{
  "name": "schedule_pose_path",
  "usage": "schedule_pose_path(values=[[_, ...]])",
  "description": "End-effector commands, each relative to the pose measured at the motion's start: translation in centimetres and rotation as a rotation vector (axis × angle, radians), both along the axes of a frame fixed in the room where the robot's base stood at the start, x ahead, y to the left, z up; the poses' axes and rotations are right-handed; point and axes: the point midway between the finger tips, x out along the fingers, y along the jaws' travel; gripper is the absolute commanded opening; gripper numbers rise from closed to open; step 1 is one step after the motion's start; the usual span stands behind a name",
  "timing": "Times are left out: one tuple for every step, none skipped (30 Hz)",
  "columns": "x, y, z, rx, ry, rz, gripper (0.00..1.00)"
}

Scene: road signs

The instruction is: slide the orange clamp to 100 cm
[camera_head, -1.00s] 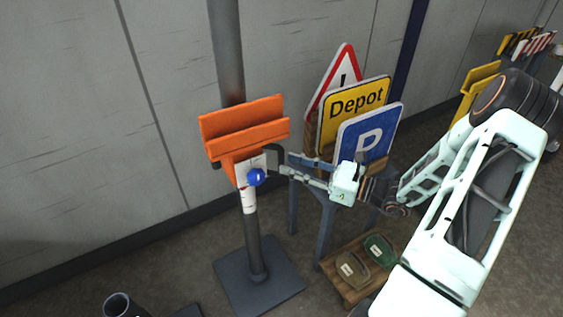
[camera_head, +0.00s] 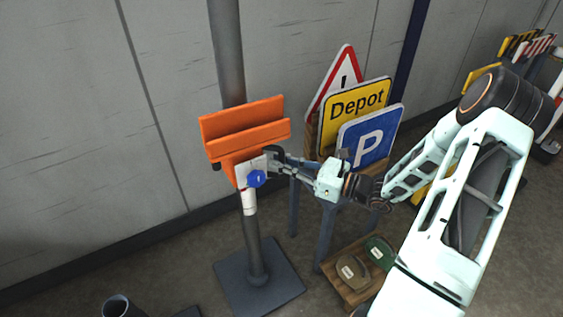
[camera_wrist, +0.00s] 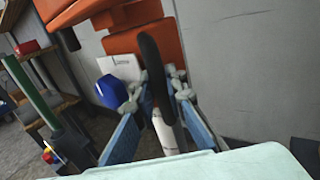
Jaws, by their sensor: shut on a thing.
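The orange clamp (camera_head: 245,130) sits on the upright grey pole (camera_head: 228,60), with a blue knob (camera_head: 256,179) and a pale label plate at its lower front. A dark handle sticks out on its right side. My gripper (camera_head: 274,160) is at that handle, right of the knob. In the wrist view the black handle (camera_wrist: 150,60) stands between the fingers of my gripper (camera_wrist: 157,95), which are shut on it. The clamp (camera_wrist: 150,45) and knob (camera_wrist: 110,91) show just beyond. A white marked strip (camera_head: 249,203) shows on the pole below the clamp; its figures are too small to read.
The pole stands on a flat dark base (camera_head: 240,285) near the grey wall. Close right are a yellow Depot sign (camera_head: 350,103), a blue parking sign (camera_head: 372,138) and a red-edged triangle sign (camera_head: 333,80). A low wooden crate (camera_head: 350,290) stands on the floor.

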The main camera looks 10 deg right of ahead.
Motion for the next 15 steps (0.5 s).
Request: schedule_pose_path(values=[[0.0, 0.0, 0.0, 0.000, 0.000, 0.000, 0.00], [0.0, 0.0, 0.0, 0.000, 0.000, 0.000, 0.00], [0.0, 0.0, 0.0, 0.000, 0.000, 0.000, 0.00], [0.0, 0.0, 0.0, 0.000, 0.000, 0.000, 0.00], [0.0, 0.0, 0.0, 0.000, 0.000, 0.000, 0.00], [0.0, 0.0, 0.0, 0.000, 0.000, 0.000, 0.00], [0.0, 0.0, 0.0, 0.000, 0.000, 0.000, 0.00], [0.0, 0.0, 0.1, 0.000, 0.000, 0.000, 0.00], [0.0, 0.0, 0.2, 0.000, 0.000, 0.000, 0.00], [0.0, 0.0, 0.3, 0.000, 0.000, 0.000, 0.00], [0.0, 0.0, 0.5, 0.000, 0.000, 0.000, 0.00], [0.0, 0.0, 0.8, -0.001, -0.001, 0.000, 0.00], [0.0, 0.0, 1.1, 0.000, -0.001, 0.000, 0.00], [0.0, 0.0, 1.5, 0.000, -0.001, 0.000, 0.00], [0.0, 0.0, 2.1, 0.001, -0.003, 0.000, 0.00]])
